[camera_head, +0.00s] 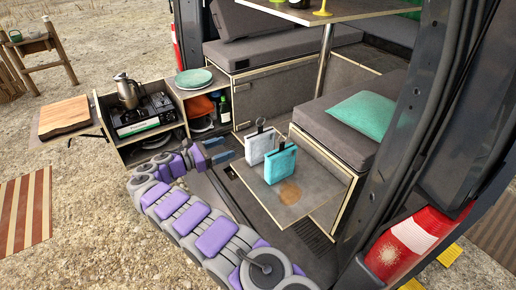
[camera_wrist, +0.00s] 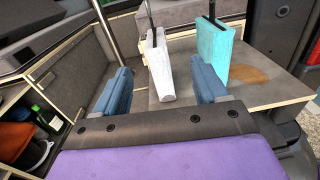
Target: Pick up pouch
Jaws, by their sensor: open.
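Two upright pouches with dark clips or handles on top stand side by side on a low wooden board (camera_head: 310,209) in the van. One is a pale white-grey pouch (camera_head: 260,147), the other a teal pouch (camera_head: 280,165). My gripper (camera_head: 226,150) is open and empty, to the left of both and apart from them. In the wrist view the white-grey pouch (camera_wrist: 159,70) appears between the open blue fingers of my gripper (camera_wrist: 161,72), beyond their tips. The teal pouch (camera_wrist: 215,50) is to the right, partly behind the right finger.
A kitchen unit with a kettle (camera_head: 127,92) on a stove (camera_head: 142,115) and a teal plate (camera_head: 194,78) stands left of my gripper. A table post (camera_head: 324,65) rises behind the pouches. A bench with a teal cushion (camera_head: 362,115) is at right. A brown patch marks the board.

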